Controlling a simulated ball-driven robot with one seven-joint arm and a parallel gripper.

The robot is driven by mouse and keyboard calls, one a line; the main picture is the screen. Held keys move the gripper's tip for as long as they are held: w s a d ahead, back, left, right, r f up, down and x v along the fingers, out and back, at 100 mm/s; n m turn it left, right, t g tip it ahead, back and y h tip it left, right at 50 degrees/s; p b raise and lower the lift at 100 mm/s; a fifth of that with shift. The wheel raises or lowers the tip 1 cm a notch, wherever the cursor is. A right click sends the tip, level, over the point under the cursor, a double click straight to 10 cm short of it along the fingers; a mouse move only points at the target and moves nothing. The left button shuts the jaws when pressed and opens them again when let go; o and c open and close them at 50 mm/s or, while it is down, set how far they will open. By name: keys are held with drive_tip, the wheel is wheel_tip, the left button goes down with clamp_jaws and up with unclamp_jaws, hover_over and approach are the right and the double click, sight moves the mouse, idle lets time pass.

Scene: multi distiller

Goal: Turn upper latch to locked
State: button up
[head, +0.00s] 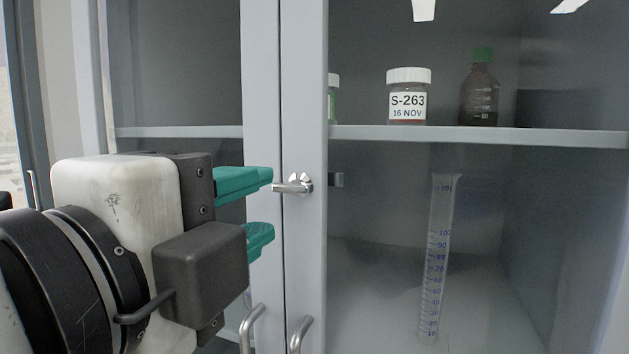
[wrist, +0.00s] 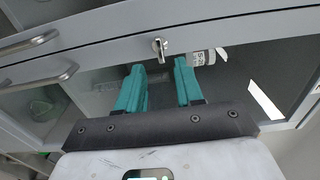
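A small silver latch (head: 295,184) is mounted on the right cabinet door's frame. Its lever lies nearly horizontal and points left across the seam between the two doors. My gripper (head: 272,205) is open, with its two teal fingers one above the other to the left of the latch. The lever's tip is near the upper fingertip, at a height between the two fingers. In the wrist view the latch (wrist: 160,48) sits just beyond the gap between the fingertips (wrist: 159,66). Nothing is held, and I cannot tell whether a finger touches the lever.
Two door handles, left (head: 250,327) and right (head: 299,335), stick out below the latch. Behind the glass, a labelled jar (head: 407,103) and a green-capped brown bottle (head: 480,91) stand on the shelf (head: 460,135). A measuring cylinder (head: 436,255) stands below.

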sight(289, 190)
drive_tip(key=p+x, duration=0.1)
drive_tip(key=x, duration=0.6)
drive_tip(key=shift+p, duration=0.35)
drive_tip(key=shift+s+f, duration=0.1)
drive_tip(key=shift+c, duration=0.3)
clamp_jaws()
